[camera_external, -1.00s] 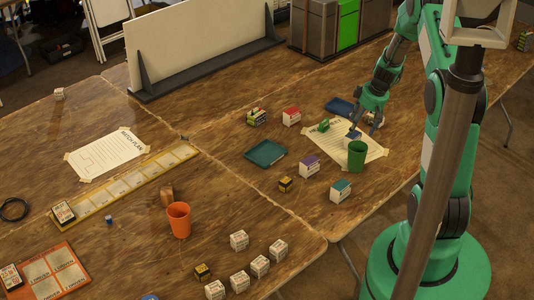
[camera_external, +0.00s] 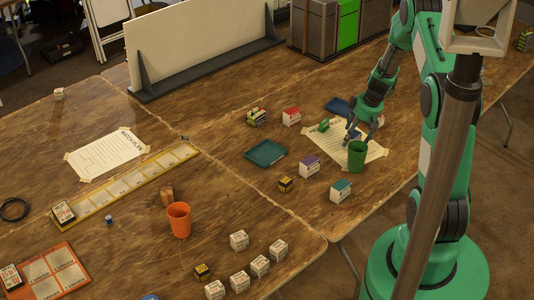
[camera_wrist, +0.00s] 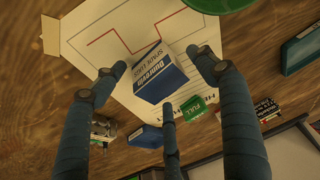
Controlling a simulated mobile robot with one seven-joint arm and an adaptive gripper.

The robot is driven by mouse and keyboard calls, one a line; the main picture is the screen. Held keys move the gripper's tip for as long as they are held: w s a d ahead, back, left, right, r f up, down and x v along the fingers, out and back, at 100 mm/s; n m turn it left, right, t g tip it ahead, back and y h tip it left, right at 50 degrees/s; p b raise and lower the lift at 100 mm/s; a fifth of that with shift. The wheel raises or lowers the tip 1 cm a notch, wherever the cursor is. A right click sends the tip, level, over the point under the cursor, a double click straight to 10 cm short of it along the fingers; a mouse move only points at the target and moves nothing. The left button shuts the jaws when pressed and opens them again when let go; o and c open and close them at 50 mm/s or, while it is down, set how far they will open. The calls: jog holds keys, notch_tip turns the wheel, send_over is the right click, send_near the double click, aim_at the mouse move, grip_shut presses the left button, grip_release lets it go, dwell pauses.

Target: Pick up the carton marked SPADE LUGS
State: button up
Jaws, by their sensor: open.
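The carton marked SPADE LUGS (camera_wrist: 160,76) is white with a blue band. In the wrist view it lies on a printed sheet (camera_wrist: 90,28), its lettering upside down. My gripper (camera_wrist: 163,85) is open, its fingers spread around the carton with gaps showing; I see no clear contact. In the external view my gripper (camera_external: 362,136) is low over the sheet, just behind the green cup (camera_external: 357,155). The fingers and cup mostly hide the carton there.
The green cup's rim (camera_wrist: 210,3) is close by at the top of the wrist view. A small green FULL block (camera_wrist: 194,107) lies beside the carton. Purple (camera_external: 309,167) and teal-topped (camera_external: 341,191) cartons stand nearby, with a blue tray (camera_external: 336,105) behind.

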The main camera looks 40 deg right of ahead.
aim_at(354, 135)
jog(key=shift+c, duration=0.2)
jog(key=c, duration=1.5)
jog(key=shift+o, duration=0.2)
jog(key=shift+r, duration=0.1)
notch_tip(354, 135, up, 10)
jog(key=p, duration=0.2)
